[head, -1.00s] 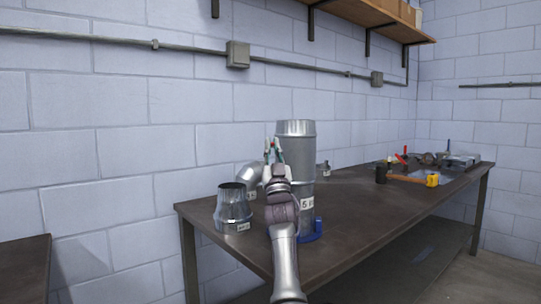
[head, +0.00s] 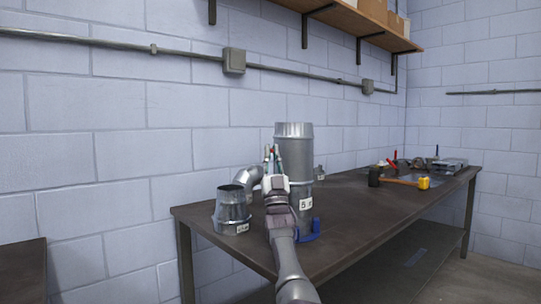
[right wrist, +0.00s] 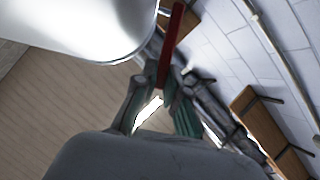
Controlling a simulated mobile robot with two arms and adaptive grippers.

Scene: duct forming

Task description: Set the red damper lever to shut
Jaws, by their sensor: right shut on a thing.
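The red damper lever (right wrist: 172,42) is a thin red bar in the right wrist view. It runs up and away from between the fingertips of my right gripper (right wrist: 164,84), which is shut on its near end. In the head view my right gripper (head: 272,160) is at the left side of a tall upright grey metal duct (head: 293,135), which carries a white label. The duct's curved side also fills the upper left of the right wrist view (right wrist: 75,28). The lever is mostly hidden by the gripper in the head view. My left gripper is out of view.
A metal reducer (head: 231,207) and a duct elbow (head: 245,177) stand left of the duct on the dark table (head: 345,203). A blue clamp-like piece (head: 310,232) is at its base. A mallet (head: 376,176), a yellow tape measure (head: 424,183) and other tools lie at the right end.

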